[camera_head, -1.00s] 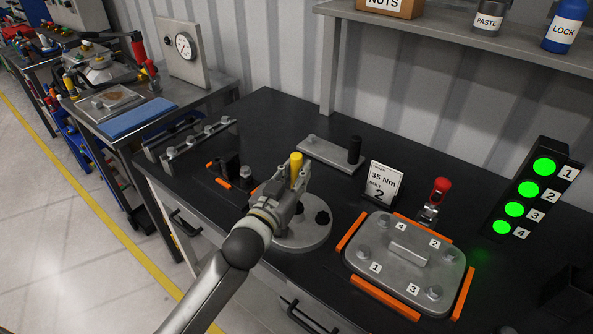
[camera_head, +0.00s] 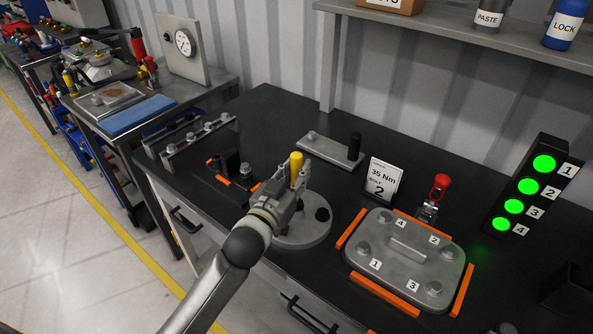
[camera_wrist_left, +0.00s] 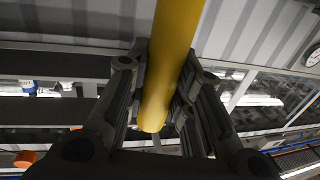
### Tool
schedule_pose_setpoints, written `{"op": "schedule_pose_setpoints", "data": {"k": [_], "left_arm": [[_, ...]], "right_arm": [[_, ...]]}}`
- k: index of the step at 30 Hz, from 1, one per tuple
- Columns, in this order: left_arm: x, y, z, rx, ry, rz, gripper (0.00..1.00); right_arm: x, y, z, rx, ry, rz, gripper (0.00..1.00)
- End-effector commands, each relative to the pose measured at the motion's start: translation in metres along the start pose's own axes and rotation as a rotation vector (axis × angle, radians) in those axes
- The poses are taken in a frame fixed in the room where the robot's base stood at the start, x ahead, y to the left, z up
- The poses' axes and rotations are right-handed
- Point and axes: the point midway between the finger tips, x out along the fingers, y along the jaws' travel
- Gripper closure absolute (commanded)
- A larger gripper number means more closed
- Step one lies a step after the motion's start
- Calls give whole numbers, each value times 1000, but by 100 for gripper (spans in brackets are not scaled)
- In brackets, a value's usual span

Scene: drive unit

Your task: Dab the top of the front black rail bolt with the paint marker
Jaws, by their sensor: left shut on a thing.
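My left gripper (camera_head: 294,190) is shut on the yellow paint marker (camera_head: 296,168), which stands upright between the fingers above a round grey plate (camera_head: 302,235). In the left wrist view the yellow marker (camera_wrist_left: 170,70) runs between the dark fingers (camera_wrist_left: 160,110). Two parallel metal rails (camera_head: 190,142) with several bolts lie at the back left of the bench, apart from the gripper. The bolts are small, and I cannot tell which is the front black one. The marker's lower end is hidden by the gripper in the head view. My right gripper is not in view.
A dark block with orange strips (camera_head: 232,170) stands between rails and gripper. Behind the gripper is a flat grey plate with a black post (camera_head: 355,147). On the right are a card (camera_head: 383,180), a red-knobbed clamp (camera_head: 440,185), a bolted cover (camera_head: 405,258) and green lamps (camera_head: 528,187).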

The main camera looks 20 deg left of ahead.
Motion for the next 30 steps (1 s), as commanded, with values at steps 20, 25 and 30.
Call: {"op": "schedule_pose_setpoints", "data": {"k": [20, 25, 30], "left_arm": [[0, 0, 2, 0, 0, 0, 97], [0, 0, 2, -1, -1, -1, 97], [0, 0, 3, 0, 0, -1, 97]], "right_arm": [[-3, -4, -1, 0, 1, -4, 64], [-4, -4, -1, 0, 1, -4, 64], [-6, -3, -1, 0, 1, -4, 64]]}}
